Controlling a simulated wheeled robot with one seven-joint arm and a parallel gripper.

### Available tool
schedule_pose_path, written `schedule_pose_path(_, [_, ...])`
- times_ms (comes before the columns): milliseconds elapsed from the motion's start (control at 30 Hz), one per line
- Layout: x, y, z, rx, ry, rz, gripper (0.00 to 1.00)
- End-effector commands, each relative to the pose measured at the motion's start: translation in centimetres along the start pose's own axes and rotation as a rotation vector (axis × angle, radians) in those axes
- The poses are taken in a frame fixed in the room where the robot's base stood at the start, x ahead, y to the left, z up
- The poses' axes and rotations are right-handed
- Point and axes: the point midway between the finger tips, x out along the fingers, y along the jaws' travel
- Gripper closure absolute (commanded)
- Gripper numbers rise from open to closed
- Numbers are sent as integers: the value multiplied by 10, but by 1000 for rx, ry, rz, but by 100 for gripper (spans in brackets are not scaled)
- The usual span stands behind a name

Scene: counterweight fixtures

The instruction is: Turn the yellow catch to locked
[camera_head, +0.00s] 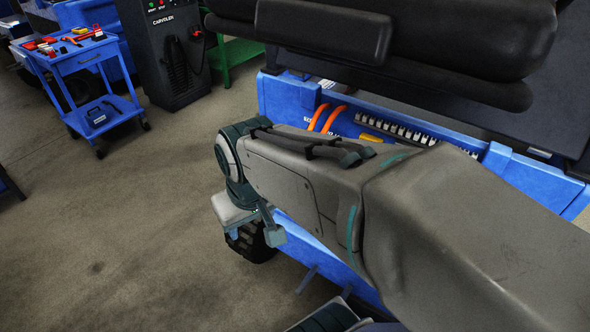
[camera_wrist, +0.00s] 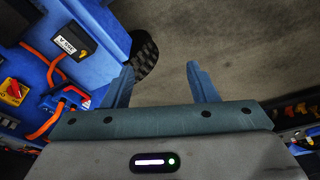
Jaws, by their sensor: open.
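A yellow part (camera_head: 370,137) shows in the head view inside the blue machine bay, just above my arm. I cannot tell whether it is the yellow catch or how it is set. In the wrist view, a yellow piece with a red knob (camera_wrist: 14,91) sits on the blue panel at the left edge; it may be a different part. My gripper (camera_wrist: 160,66) is open, with nothing between its two fingers, which point over bare floor beside the blue machine. In the head view my arm largely hides the gripper.
The blue machine body (camera_head: 285,95) runs beneath a dark raised cover. Orange cables (camera_wrist: 52,72) and a black labelled box (camera_wrist: 72,41) lie left of my gripper. A blue tool cart (camera_head: 85,60) and black charger (camera_head: 165,50) stand behind. The floor at left is clear.

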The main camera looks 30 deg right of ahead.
Motion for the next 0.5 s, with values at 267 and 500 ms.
schedule_pose_path(267, [62,43,-40,-60,-31,10,47])
schedule_pose_path(500, [112,104,-74,-139,-39,-21,47])
